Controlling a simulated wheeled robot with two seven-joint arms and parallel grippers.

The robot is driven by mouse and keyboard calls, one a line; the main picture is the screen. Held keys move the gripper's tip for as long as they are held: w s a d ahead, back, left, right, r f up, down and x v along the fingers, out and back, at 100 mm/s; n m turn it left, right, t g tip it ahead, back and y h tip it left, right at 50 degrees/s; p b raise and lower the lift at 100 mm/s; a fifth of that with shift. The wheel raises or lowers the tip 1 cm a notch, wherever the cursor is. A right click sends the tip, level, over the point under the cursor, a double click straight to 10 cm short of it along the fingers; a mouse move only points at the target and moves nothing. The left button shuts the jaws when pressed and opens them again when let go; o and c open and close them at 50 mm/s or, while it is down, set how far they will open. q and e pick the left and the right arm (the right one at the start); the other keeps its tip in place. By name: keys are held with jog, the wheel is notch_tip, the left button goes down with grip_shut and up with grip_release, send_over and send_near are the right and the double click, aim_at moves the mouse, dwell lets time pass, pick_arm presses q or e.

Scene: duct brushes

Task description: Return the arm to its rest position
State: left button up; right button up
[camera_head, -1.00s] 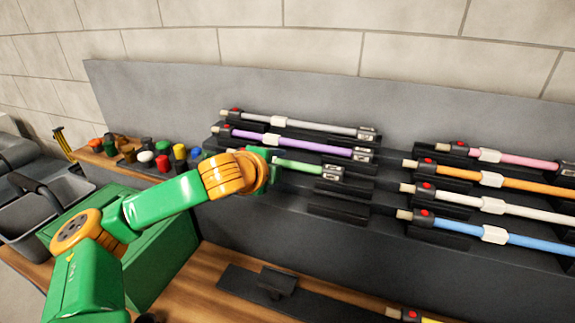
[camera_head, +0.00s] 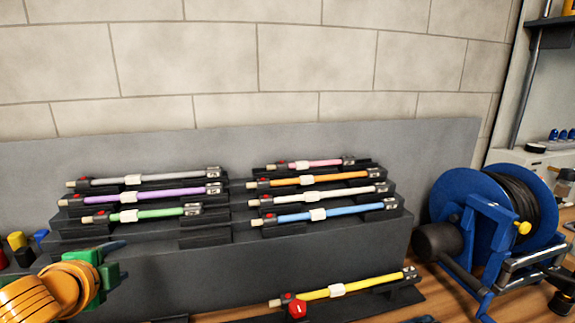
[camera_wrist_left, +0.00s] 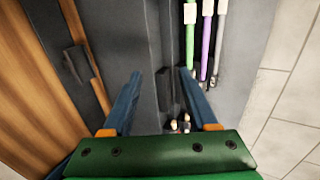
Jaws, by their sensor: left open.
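My left gripper (camera_head: 112,258) is at the lower left of the head view, with its green and orange wrist in front of the stepped grey rack (camera_head: 160,285). Its two blue fingers are spread apart and empty in the left wrist view (camera_wrist_left: 155,100). The green brush (camera_head: 160,213), purple brush (camera_head: 150,195) and grey brush (camera_head: 150,180) lie on the rack's left side, apart from the gripper. The purple one also shows in the wrist view (camera_wrist_left: 206,48). My right gripper is not in view.
Pink, orange (camera_head: 300,181), white and blue (camera_head: 350,211) brushes lie on the rack's right side. A yellow brush (camera_head: 350,289) rests on a low front holder. A blue cable reel (camera_head: 480,220) stands at the right. An empty holder (camera_head: 205,238) is beside the blue brush.

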pick_arm(q)
jog(key=s+d+f+n+g+h, duration=0.1)
jog(key=d+f+g+h, duration=0.1)
jog(key=d+f, duration=0.75)
jog(key=s+d+f+n+g, duration=0.1)
jog(key=s+d+f+n, duration=0.1)
jog(key=s+f, duration=0.2)
jog(key=s+d+f+n+g+h, duration=0.1)
jog(key=s+d+f+n, duration=0.1)
jog(key=s+f, duration=0.3)
jog(key=s+d+f+n+g, duration=0.1)
jog(key=s+f+n, duration=0.3)
jog(key=s+f, duration=0.1)
jog(key=shift+s+d+f+g+h, duration=0.15)
jog(key=shift+d+f+g+h, duration=0.2)
jog(key=shift+f, duration=0.4)
jog(key=s+a+f+n+g, duration=0.1)
jog(key=s+f+n+g, duration=0.3)
jog(key=s, duration=0.5)
notch_tip(320, 180, down, 15)
jog(key=s, duration=0.1)
jog(key=s+a+f+g, duration=0.1)
jog(key=s+a+f, duration=0.1)
jog(key=s+f, duration=0.9)
jog(key=shift+s+f+y, duration=0.4)
jog(key=shift+s+y, duration=0.05)
jog(key=shift+s, duration=0.6)
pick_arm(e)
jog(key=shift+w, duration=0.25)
